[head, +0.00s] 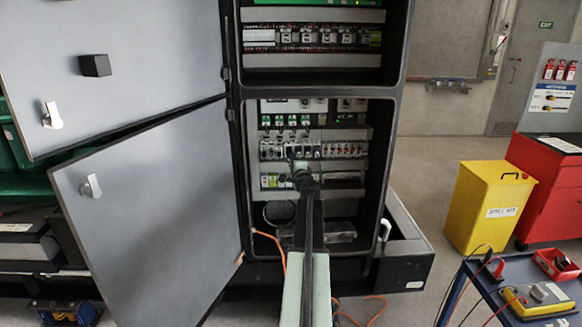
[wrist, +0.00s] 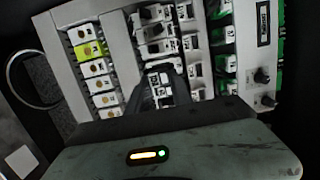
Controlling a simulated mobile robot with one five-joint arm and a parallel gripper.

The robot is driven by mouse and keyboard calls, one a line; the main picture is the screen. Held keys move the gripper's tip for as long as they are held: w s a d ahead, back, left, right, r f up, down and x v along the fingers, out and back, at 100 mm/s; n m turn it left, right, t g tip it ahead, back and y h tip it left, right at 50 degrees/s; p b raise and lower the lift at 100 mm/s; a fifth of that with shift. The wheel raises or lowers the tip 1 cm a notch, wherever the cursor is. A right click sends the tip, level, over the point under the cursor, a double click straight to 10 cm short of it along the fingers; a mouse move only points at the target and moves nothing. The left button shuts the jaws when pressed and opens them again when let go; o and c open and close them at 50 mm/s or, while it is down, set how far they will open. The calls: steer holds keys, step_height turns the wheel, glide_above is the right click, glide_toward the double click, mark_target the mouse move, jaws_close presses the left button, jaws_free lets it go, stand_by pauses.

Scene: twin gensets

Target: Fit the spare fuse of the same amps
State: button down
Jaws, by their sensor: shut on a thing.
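My gripper (head: 303,170) reaches into the lower compartment of the open cabinet, at the row of fuse holders and breakers (head: 335,150). In the wrist view my dark jaws (wrist: 161,88) are shut around a white module with black marks, which looks like one of the fuse holders. A row of similar holders (wrist: 155,32) runs above it in that view. My fingers hide the module's sides, and I cannot read any amp rating. No loose fuse can be made out.
The lower grey cabinet door (head: 150,200) stands open at left. White terminal blocks, one yellow-green (wrist: 88,50), lie beside the holders. Green-lit relays (head: 285,121) sit above. At right are a yellow bin (head: 488,205), a red cabinet (head: 548,185) and a blue cart (head: 490,290) with a meter.

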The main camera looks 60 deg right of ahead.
steer(key=shift+s+d+x, duration=0.1)
steer(key=shift+d+x, duration=0.05)
steer(key=shift+x, duration=0.65)
steer(key=shift+s+d+x, duration=0.1)
steer(key=shift+s+x, duration=0.05)
steer(key=shift+x, duration=0.65)
steer(key=shift+s+d+x, duration=0.1)
steer(key=shift+d+x, duration=0.05)
steer(key=shift+x, duration=0.65)
steer(key=shift+w+d, duration=0.4)
steer(key=shift+d, duration=0.05)
stand_by(0.6)
steer(key=c, duration=1.1)
jaws_free()
steer(key=shift+o, duration=0.2)
steer(key=v, duration=0.8)
